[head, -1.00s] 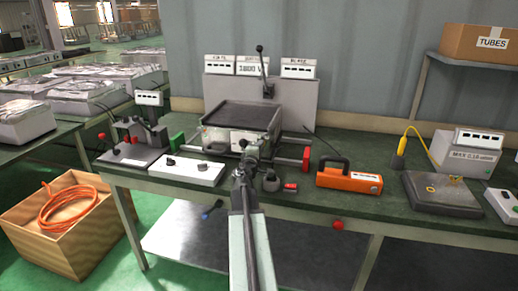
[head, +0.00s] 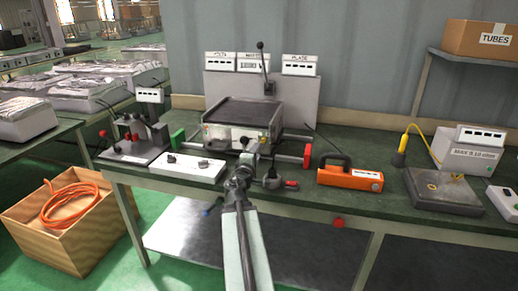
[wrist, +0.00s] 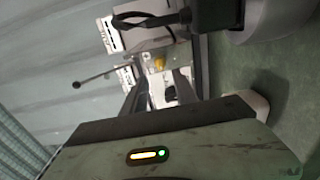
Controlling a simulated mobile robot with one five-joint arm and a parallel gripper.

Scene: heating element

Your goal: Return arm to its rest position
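My arm (head: 248,240) reaches up from the bottom of the head view toward the bench. My gripper (head: 251,157) is at the front of the grey machine with the dark flat top (head: 243,112); it looks small and partly merged with the clutter there. In the wrist view my gripper (wrist: 160,82) shows two dark fingers apart, with a gap and nothing clearly held between them. Whether the fingertips touch the machine cannot be told.
On the green bench (head: 400,222) are a white switch box (head: 187,168), an orange handled device (head: 349,178), a dark plate (head: 443,190) and a small press (head: 138,135). A box with orange hose (head: 66,210) stands on the floor at left.

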